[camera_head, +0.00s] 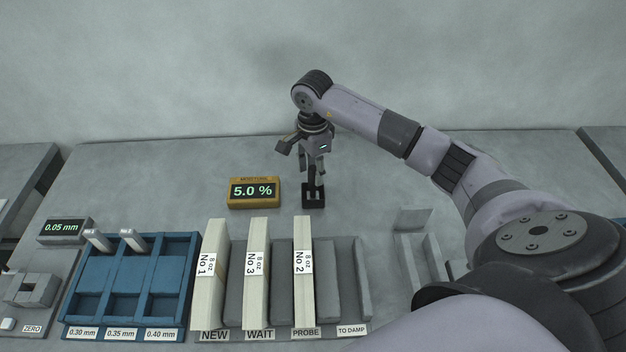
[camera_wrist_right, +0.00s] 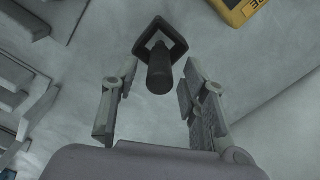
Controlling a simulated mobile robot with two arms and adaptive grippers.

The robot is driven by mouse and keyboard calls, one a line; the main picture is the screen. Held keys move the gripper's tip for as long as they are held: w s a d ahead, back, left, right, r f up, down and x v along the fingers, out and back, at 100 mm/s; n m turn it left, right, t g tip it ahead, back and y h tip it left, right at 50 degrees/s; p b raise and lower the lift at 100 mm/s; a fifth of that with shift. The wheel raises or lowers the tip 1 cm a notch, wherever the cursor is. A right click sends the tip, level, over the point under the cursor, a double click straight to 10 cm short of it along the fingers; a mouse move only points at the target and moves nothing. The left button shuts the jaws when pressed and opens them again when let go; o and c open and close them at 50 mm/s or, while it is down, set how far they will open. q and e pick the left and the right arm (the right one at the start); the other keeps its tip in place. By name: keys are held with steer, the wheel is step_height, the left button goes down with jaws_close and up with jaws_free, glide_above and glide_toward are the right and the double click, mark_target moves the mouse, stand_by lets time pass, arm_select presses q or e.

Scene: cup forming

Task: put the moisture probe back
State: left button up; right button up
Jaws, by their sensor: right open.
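The dark moisture probe (camera_wrist_right: 160,72) stands in its square black holder (camera_wrist_right: 147,45) in the right wrist view. In the head view the black holder (camera_head: 313,196) sits at the back of the table, just right of the yellow moisture meter (camera_head: 253,193), which reads 5.0 %. My right gripper (camera_head: 314,170) points down right above the holder and partly hides the probe. In the right wrist view my right gripper (camera_wrist_right: 155,112) is open, its fingers apart on either side of the probe with gaps visible. My left gripper is out of view.
In front stand pale upright blocks labelled No 1 (camera_head: 213,275), No 3 (camera_head: 257,275) and No 2 (camera_head: 303,272) in grey slots. A blue tray (camera_head: 193,265) and a 0.05 mm gauge (camera_head: 65,229) are at left. The back of the table is mostly clear.

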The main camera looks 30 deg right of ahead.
step_height(320, 180, up, 8)
steer(key=shift+b, duration=0.8)
steer(key=shift+f, duration=0.1)
